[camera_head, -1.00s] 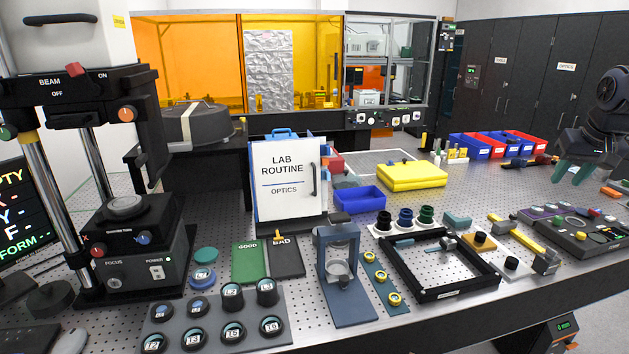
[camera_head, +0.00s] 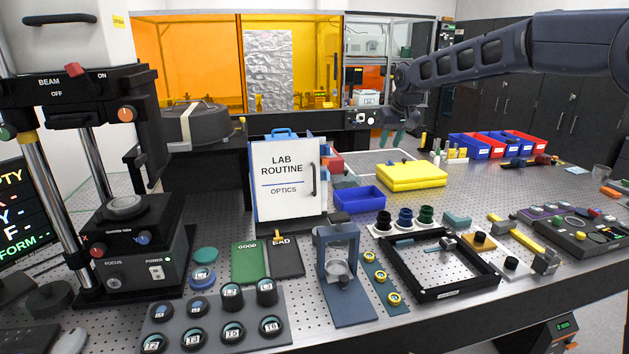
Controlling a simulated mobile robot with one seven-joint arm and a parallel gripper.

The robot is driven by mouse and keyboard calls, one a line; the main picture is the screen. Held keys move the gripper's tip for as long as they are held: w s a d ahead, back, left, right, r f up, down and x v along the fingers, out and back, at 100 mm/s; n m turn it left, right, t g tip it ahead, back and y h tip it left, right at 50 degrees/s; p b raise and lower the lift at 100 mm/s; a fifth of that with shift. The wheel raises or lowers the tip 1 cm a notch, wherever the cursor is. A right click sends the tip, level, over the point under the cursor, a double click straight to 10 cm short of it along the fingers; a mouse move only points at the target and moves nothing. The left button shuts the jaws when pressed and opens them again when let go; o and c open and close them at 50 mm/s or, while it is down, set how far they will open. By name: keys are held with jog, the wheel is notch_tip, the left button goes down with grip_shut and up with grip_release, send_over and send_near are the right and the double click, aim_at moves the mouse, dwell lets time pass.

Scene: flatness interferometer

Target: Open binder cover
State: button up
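The binder (camera_head: 284,181) stands upright in the middle of the table. Its white front cover reads "LAB ROUTINE OPTICS", faces the camera and looks closed. A dark vertical handle (camera_head: 313,180) is on the cover's right edge. My gripper (camera_head: 392,140) hangs from my arm, which reaches in from the right. The gripper is up and to the right of the binder, apart from it, above the back of the table near the yellow case. Its greenish fingers point down and look apart, with nothing seen between them.
A blue bin (camera_head: 358,200) and a yellow case (camera_head: 411,176) lie right of the binder. GOOD and BAD plates, a blue-grey stand (camera_head: 341,275) and a black frame (camera_head: 440,293) are in front. The microscope-like instrument (camera_head: 125,220) stands left. Coloured bins (camera_head: 497,146) are at the back right.

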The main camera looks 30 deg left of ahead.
jog(key=n, duration=0.2)
send_near(315, 177)
jog(key=shift+g+y, duration=0.3)
jog(key=x, duration=1.1)
jog(key=shift+w+d, duration=0.2)
jog(key=shift+w, duration=0.1)
grip_shut()
